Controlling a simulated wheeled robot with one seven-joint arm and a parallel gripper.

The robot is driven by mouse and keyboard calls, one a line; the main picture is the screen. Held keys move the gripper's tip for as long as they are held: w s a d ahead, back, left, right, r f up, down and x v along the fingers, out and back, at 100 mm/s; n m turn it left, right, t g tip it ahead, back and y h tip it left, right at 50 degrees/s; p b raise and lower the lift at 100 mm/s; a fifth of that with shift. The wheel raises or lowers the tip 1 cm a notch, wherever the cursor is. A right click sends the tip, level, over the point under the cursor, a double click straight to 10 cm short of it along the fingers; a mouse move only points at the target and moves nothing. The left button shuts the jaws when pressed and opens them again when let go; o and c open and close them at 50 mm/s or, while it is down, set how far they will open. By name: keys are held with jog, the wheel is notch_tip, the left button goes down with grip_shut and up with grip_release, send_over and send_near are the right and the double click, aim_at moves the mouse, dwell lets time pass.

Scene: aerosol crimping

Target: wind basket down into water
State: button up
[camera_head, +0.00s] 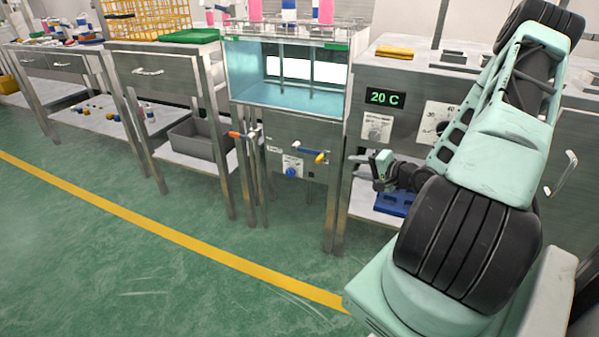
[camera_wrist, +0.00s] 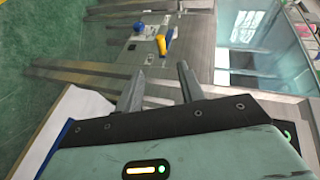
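The water tank (camera_head: 290,95) has a window showing pale teal water. A wire basket (camera_head: 345,30) with pink and blue-and-white cans sits above it, at the top of the tank. On the front panel below is a crank with a blue arm (camera_head: 305,151) and a yellow grip (camera_head: 320,158); the yellow grip also shows in the wrist view (camera_wrist: 165,38). My gripper (camera_head: 368,164) is right of the crank, apart from it. In the wrist view my gripper (camera_wrist: 158,82) has its two fingers spread with nothing between them, and the yellow grip lies beyond the fingertips.
A blue knob (camera_head: 291,172) sits below the crank. An orange-ended handle (camera_head: 236,135) sticks out at the tank's left. A steel cabinet with a 20 C display (camera_head: 387,97) stands to the right. The green floor in front is clear.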

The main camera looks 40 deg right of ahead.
aim_at(320, 156)
jog(key=shift+m+t, duration=0.4)
jog(key=shift+m, duration=0.1)
jog(key=shift+d+f+b+x, duration=0.15)
jog(key=shift+b+x, duration=0.65)
jog(key=shift+x, duration=2)
jog(key=shift+d+f+b+x, duration=0.15)
jog(key=shift+b+x, duration=0.7)
jog(key=shift+x, duration=1.95)
jog(key=shift+d+f+b+x, duration=0.15)
jog(key=shift+b+x, duration=0.65)
jog(key=shift+x, duration=1.95)
jog(key=shift+s+a, duration=0.1)
grip_shut()
